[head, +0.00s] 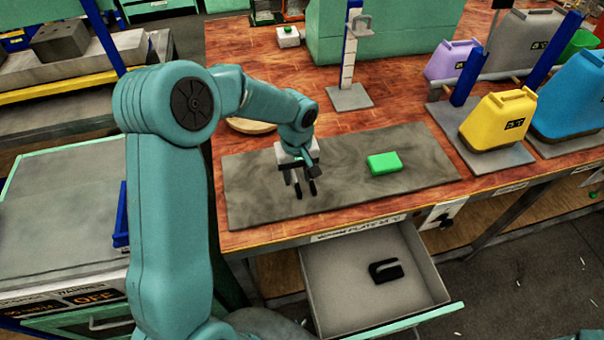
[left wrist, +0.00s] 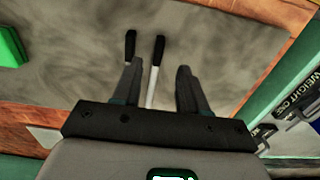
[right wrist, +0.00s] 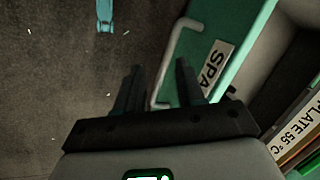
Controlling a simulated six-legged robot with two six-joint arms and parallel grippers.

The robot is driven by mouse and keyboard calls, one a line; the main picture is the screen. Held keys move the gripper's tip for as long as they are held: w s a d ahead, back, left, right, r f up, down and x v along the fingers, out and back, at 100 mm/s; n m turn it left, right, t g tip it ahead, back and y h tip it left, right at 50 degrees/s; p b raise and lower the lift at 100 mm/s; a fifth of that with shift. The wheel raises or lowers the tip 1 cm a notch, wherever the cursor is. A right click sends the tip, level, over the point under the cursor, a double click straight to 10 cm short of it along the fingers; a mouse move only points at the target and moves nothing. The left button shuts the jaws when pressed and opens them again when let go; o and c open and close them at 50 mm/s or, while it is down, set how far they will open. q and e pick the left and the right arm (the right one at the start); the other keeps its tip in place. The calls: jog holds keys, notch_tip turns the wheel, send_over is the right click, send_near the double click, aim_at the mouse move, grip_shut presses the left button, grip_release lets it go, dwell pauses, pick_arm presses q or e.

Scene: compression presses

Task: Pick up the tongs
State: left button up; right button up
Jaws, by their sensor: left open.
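The tongs (left wrist: 152,85) lie on the grey mat (head: 245,205), with black tips and a thin silver arm in the left wrist view. My left gripper (head: 299,180) is open and points down over the left part of the mat. In the left wrist view, the silver arm shows between its two fingers (left wrist: 160,66), and the black tips reach beyond them. I cannot tell whether the fingers touch the tongs, whose rear part is hidden behind the gripper. My right gripper (right wrist: 160,66) is open and empty, near a teal drawer front.
A green block (head: 384,163) lies on the mat to the right. An open drawer (head: 325,290) below holds a black U-shaped piece (head: 385,270). A stand (head: 349,95) is behind the mat; yellow (head: 497,118) and blue (head: 575,95) containers stand to the right.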

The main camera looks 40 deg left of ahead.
aim_at(298, 188)
pick_arm(q)
notch_tip(298, 188, down, 5)
jog(key=shift+w+d+f+p, duration=0.1)
jog(key=shift+d+p, duration=0.05)
jog(key=shift+p, duration=0.4)
grip_shut()
